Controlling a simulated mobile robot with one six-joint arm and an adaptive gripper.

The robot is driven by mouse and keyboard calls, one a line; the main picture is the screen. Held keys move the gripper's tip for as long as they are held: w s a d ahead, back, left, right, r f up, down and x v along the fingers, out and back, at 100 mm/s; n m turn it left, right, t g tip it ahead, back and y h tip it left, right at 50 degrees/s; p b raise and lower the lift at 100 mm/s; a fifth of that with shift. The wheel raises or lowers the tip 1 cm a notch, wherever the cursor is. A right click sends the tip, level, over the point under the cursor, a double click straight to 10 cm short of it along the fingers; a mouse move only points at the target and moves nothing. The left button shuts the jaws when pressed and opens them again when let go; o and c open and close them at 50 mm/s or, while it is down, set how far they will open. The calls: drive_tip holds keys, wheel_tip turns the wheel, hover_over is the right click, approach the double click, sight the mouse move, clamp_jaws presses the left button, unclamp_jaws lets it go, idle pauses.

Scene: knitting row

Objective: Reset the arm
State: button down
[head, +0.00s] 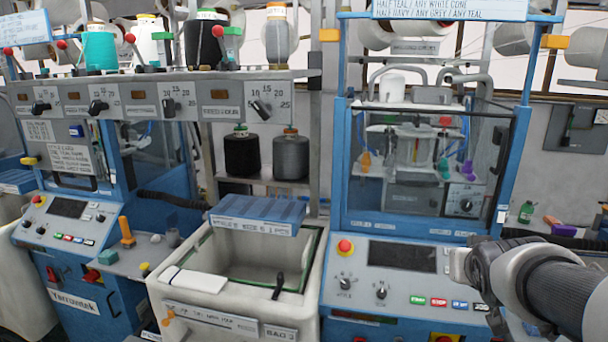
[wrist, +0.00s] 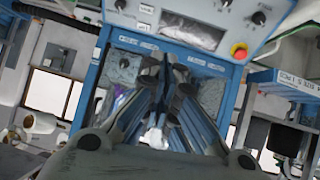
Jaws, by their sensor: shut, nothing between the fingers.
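My arm enters the head view from the lower right. Its wrist end is in front of the right-hand blue machine's control panel (head: 403,256). My gripper's fingers are not clearly seen there. In the wrist view, where the scene appears turned over, my gripper (wrist: 166,72) is shut, with its dark fingers together and nothing between them. Beyond the fingers are the blue machine's frame (wrist: 100,65) and the panel with its red button (wrist: 239,51). The fingers look apart from the machine, though the exact gap cannot be told.
Another blue machine (head: 65,290) stands at far left, below a shelf with yarn cones (head: 204,40). Dark cones (head: 291,157) sit behind.

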drive_tip(key=s+a+f+n+g+y, duration=0.1)
drive_tip(key=s+a+f, duration=0.1)
drive_tip(key=s+a, duration=0.3)
drive_tip(key=s+a+f+n+g+y, duration=0.1)
drive_tip(key=s+a, duration=0.5)
drive_tip(key=s, duration=0.6)
drive_tip(key=s+a+f+g+y, duration=0.2)
drive_tip(key=s+a+f+g, duration=0.1)
drive_tip(key=s, duration=0.6)
drive_tip(key=a+f, duration=0.1)
drive_tip(key=a, duration=0.1)
drive_tip(key=shift+s+a+f+n, duration=0.2)
drive_tip(key=shift+a+f+n, duration=0.05)
drive_tip(key=shift+a+n, duration=0.15)
